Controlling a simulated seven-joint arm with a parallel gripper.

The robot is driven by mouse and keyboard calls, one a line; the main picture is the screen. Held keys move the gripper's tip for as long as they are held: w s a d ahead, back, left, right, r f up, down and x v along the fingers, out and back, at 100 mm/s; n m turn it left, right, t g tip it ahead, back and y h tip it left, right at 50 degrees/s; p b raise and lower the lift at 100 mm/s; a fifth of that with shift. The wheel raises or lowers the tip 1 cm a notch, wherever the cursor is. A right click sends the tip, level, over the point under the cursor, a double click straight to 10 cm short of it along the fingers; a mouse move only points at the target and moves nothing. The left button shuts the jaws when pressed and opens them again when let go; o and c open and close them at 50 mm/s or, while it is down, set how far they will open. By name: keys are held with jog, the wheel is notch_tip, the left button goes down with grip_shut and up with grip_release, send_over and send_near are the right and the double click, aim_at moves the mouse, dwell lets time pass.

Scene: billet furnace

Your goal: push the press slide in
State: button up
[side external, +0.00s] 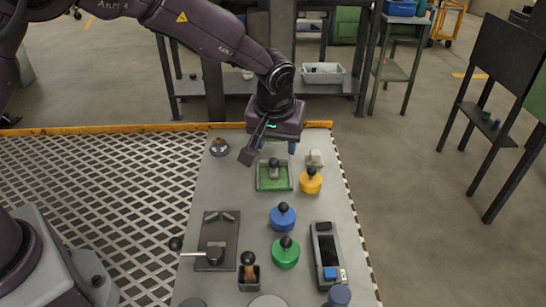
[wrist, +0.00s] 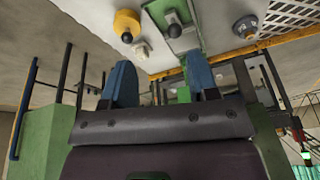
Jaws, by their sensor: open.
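A green-based fixture (side external: 273,185) with a light frame stands near the far end of the grey bench, and a grey knobbed piece (side external: 274,168) sits in it. I take this for the press slide, though its label cannot be read. In the wrist view the knobbed piece (wrist: 172,18) shows at the top, beyond my fingertips. My gripper (side external: 276,148) is just above and behind the fixture at the bench's far edge. In the wrist view its two blue fingers (wrist: 161,75) are apart with nothing between them. I cannot tell whether it touches the fixture.
A yellow knobbed cylinder (side external: 311,181) and a small pale block (side external: 315,158) stand right of the fixture. A grey knobbed disc (side external: 219,148) is left. Blue (side external: 283,218) and green (side external: 286,253) knobbed cylinders, a lever plate (side external: 218,232) and a dark device (side external: 327,250) lie nearer.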

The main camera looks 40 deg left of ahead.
aim_at(274, 160)
jog(key=w+a+f+n, duration=0.1)
jog(key=a+f+n, duration=0.1)
jog(key=f, duration=0.2)
jog(key=w+a+f+n+t, duration=0.1)
jog(key=w+a+f+n, duration=0.1)
jog(key=f, duration=0.2)
jog(key=w+a+f+n, duration=0.2)
jog(key=f, duration=0.1)
jog(key=shift+w+f+y, duration=0.2)
jog(key=shift+f+y, duration=0.1)
jog(key=shift+f, duration=0.1)
